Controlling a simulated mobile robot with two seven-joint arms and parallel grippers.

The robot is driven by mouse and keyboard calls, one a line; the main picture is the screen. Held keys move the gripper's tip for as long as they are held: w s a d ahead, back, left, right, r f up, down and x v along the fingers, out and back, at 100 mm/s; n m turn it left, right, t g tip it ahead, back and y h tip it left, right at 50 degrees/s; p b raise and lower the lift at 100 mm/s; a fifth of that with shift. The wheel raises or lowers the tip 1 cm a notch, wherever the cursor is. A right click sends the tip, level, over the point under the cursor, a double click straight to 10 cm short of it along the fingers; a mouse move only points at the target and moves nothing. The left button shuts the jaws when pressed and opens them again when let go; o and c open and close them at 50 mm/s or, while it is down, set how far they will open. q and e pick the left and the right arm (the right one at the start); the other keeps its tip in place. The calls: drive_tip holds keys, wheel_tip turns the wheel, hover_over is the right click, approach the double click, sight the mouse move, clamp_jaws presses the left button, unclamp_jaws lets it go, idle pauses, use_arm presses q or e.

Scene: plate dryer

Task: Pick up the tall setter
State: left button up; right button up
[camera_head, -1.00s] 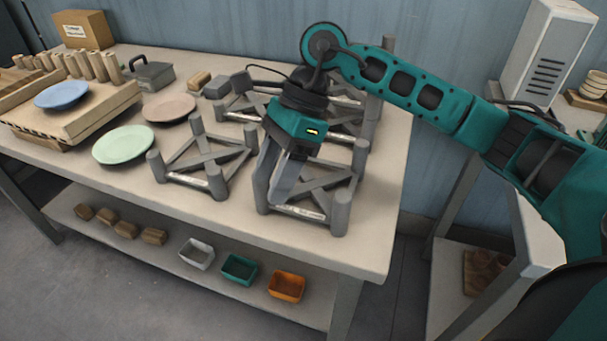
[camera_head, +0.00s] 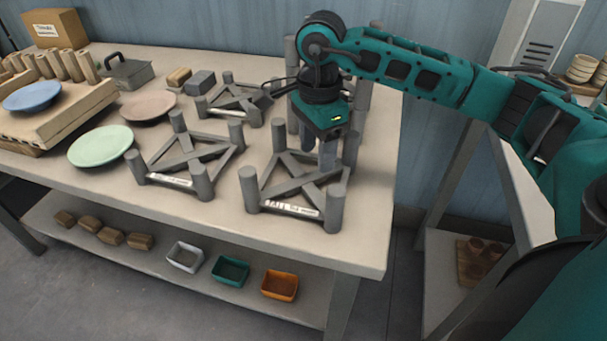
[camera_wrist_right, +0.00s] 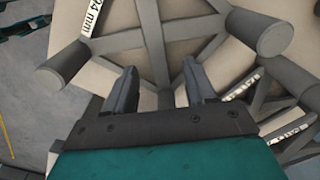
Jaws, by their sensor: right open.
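The tall setter, a grey frame with long upright posts (camera_head: 362,98), stands at the back right of the table. My right arm hides much of its middle. A lower grey setter (camera_head: 247,190) with crossed bars and a label stands in front of it. My right gripper (camera_head: 318,155) is open and points down at the rear of this front setter, in front of the tall one. In the right wrist view the open, empty fingers (camera_wrist_right: 160,88) are apart over grey crossed bars. A post (camera_wrist_right: 260,35) and a "24 mm" label (camera_wrist_right: 88,18) show there. Finger contact cannot be told.
Low setters stand at left front (camera_head: 201,181) and back left (camera_head: 253,116). Green (camera_head: 100,147), pink (camera_head: 148,107) and blue (camera_head: 32,96) plates lie further left. Small bins (camera_head: 280,285) sit on the lower shelf. The table front strip is clear.

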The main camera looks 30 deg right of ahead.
sight(318, 174)
wheel_tip(318, 174, down, 5)
drive_tip(key=shift+s+d+r, duration=0.1)
drive_tip(key=shift+s+r, duration=0.05)
clamp_jaws()
idle(0.5)
drive_tip(key=shift+r, duration=0.15)
idle(0.8)
